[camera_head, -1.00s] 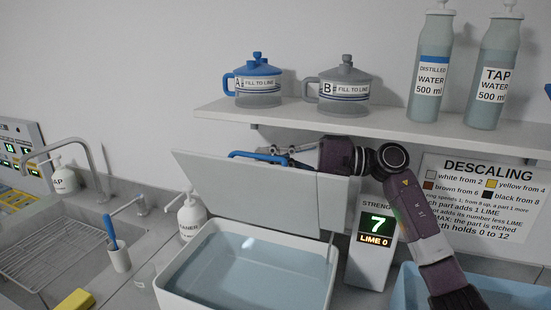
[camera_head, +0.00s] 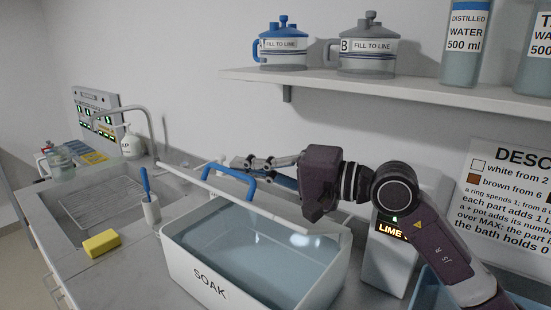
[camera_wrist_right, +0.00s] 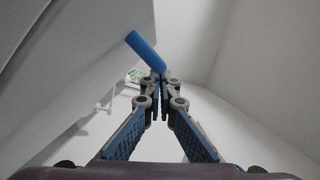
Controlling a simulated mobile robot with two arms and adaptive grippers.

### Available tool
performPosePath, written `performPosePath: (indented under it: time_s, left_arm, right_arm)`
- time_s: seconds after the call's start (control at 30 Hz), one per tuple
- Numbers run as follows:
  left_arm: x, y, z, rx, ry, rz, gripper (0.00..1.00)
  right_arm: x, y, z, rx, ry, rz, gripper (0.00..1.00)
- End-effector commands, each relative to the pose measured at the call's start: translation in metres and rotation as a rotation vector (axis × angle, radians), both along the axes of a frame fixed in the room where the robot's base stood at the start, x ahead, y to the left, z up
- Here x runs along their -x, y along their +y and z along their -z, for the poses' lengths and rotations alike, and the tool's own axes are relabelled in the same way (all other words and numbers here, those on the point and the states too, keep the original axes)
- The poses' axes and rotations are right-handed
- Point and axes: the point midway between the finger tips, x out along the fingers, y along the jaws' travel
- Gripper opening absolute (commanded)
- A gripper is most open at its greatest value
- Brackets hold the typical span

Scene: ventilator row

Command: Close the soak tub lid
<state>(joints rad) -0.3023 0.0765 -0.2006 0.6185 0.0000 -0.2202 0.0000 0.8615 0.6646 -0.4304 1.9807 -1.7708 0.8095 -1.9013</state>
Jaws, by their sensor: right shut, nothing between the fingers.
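The soak tub (camera_head: 205,273) is a white open box with bluish liquid, marked SOAK, on the counter. Its pale lid (camera_head: 272,208) is tilted over the tub's back part, seen nearly edge-on, with the front of the tub uncovered. A blue handle (camera_head: 232,170) stands on the lid's outer face. My right gripper (camera_head: 240,163) is shut and empty, behind the lid near the handle. In the wrist view its fingertips (camera_wrist_right: 158,77) are beside the handle's end (camera_wrist_right: 146,50), with the lid (camera_wrist_right: 75,55) at left; contact is unclear. My left gripper is not in view.
A shelf (camera_head: 400,88) with pots and bottles runs above the arm. A display box (camera_head: 385,265) stands right of the tub, partly hidden by my arm. A yellow sponge (camera_head: 101,243), a brush holder (camera_head: 151,211) and the sink lie to the left.

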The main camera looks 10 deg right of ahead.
Motion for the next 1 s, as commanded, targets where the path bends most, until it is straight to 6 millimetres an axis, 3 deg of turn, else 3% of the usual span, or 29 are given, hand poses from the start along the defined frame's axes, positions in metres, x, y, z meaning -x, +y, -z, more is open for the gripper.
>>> performPosePath:
  time_s: [0.2, 0.67, 0.87, 1.0]
  left_arm:
    - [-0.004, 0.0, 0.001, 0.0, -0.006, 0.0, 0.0]
    - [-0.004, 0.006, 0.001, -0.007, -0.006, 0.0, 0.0]
    - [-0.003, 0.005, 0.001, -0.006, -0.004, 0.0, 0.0]
    - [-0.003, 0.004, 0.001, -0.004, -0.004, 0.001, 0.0]
  right_arm:
    - [0.003, 0.018, 0.006, 0.0, 0.0, -0.001, 0.0]
    - [0.003, 0.019, 0.007, 0.001, 0.001, 0.0, 0.0]
    - [0.009, 0.008, 0.007, 0.001, 0.002, 0.004, 0.0]
    - [0.023, -0.012, 0.006, 0.004, 0.001, 0.005, 0.0]
